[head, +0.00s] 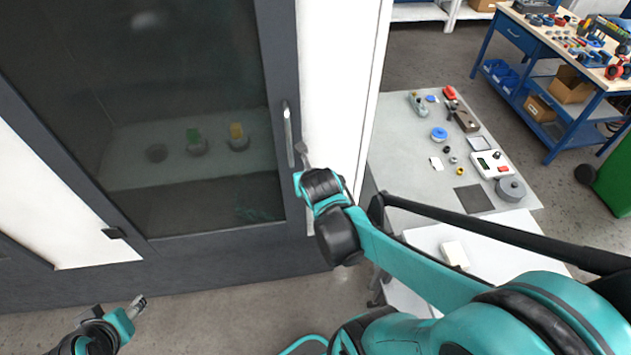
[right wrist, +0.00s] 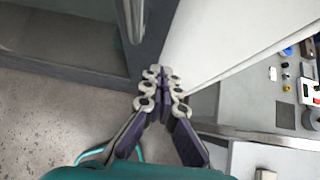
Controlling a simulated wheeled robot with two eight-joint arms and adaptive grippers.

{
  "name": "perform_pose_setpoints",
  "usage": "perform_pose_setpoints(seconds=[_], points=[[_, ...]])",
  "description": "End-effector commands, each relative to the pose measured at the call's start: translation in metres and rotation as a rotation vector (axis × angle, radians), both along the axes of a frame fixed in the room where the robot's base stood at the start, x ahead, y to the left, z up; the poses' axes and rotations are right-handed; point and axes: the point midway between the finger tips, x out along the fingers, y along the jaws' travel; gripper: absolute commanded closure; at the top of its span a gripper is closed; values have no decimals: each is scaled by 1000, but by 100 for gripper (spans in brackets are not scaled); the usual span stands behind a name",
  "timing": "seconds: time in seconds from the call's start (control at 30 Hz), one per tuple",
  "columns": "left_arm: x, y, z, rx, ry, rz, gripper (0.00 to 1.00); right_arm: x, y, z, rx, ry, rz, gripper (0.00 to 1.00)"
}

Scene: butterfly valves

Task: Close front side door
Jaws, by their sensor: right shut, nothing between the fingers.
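The front side door (head: 262,195) is a dark-framed glass door on a machine cabinet, at the left of the head view. It looks about in line with the white panel beside it; I cannot tell whether a small gap is left. Its upright metal handle (head: 288,135) also shows in the right wrist view (right wrist: 134,20). My right gripper (head: 301,150) is just right of the handle's lower end, by the door's edge. In the right wrist view its fingers (right wrist: 162,75) are together and empty; contact is unclear. My left gripper (head: 138,306) is low at the left, away from the door.
A white cabinet panel (head: 335,75) borders the door. Right of it stands a grey table (head: 400,160) with small parts and tools. A blue workbench (head: 500,45) is at the back right. The floor (head: 210,300) before the cabinet looks clear. Several valve-like parts sit behind the glass.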

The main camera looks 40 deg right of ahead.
Motion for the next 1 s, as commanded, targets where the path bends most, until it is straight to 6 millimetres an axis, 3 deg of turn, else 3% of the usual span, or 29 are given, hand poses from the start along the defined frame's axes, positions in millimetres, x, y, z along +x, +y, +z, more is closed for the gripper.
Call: perform_pose_setpoints(seconds=[0.3, 0.5, 1.0], points=[[0, 0, 28, 0, -1, 0, 51, -33, 17, 38, 1, 2, 1, 100], [0, 0, 37, 0, 0, 0, 51, -47, 23, 52, 1, 3, 1, 100], [0, 0, 34, 0, -1, 0, 51, -52, 28, 50, 49, -15, -41, 100]])
